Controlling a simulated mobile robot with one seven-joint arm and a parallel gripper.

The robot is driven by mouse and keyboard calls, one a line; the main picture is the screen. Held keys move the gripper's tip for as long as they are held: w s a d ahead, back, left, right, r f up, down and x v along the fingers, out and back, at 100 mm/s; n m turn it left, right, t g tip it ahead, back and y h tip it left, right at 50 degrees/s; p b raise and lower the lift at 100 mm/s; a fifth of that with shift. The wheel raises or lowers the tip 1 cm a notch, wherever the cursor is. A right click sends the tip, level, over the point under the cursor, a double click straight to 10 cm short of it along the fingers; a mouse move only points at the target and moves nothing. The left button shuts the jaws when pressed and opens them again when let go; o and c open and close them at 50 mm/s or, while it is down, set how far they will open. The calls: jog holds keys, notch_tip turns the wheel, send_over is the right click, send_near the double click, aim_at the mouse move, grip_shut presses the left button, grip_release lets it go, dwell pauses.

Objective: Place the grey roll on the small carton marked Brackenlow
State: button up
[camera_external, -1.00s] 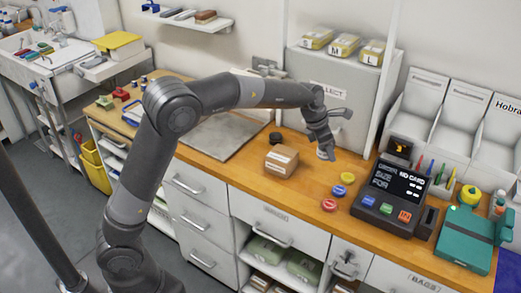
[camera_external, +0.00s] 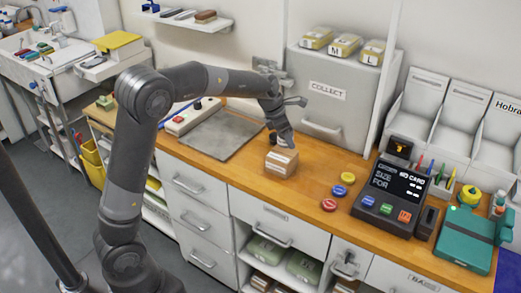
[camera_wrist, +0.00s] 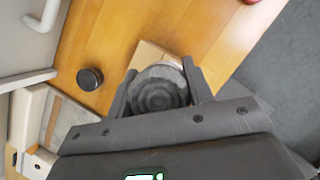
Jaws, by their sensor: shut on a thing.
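The small carton (camera_external: 279,167) is a brown box with a pale label on the wooden counter; its lettering is too small to read. My gripper (camera_external: 284,146) is just above the carton's top. In the wrist view, my gripper (camera_wrist: 160,88) is shut on the grey roll (camera_wrist: 158,90), one finger on each side. A corner of the carton (camera_wrist: 147,52) shows behind the roll in that view. The roll is not clear in the external view, and I cannot tell whether it touches the carton.
A dark round object (camera_wrist: 90,79) sits on the counter beside the carton. Yellow, blue and red discs (camera_external: 339,190) lie right of the carton, before a black terminal (camera_external: 392,192). A grey collect box (camera_external: 325,95) stands behind. The counter between carton and discs is clear.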

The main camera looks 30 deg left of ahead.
aim_at(288, 153)
jog(key=shift+w+a+f, duration=0.85)
jog(key=shift+a, duration=0.1)
jog(key=shift+f, duration=1.9)
jog(key=shift+f, duration=0.15)
jog(key=o, duration=1)
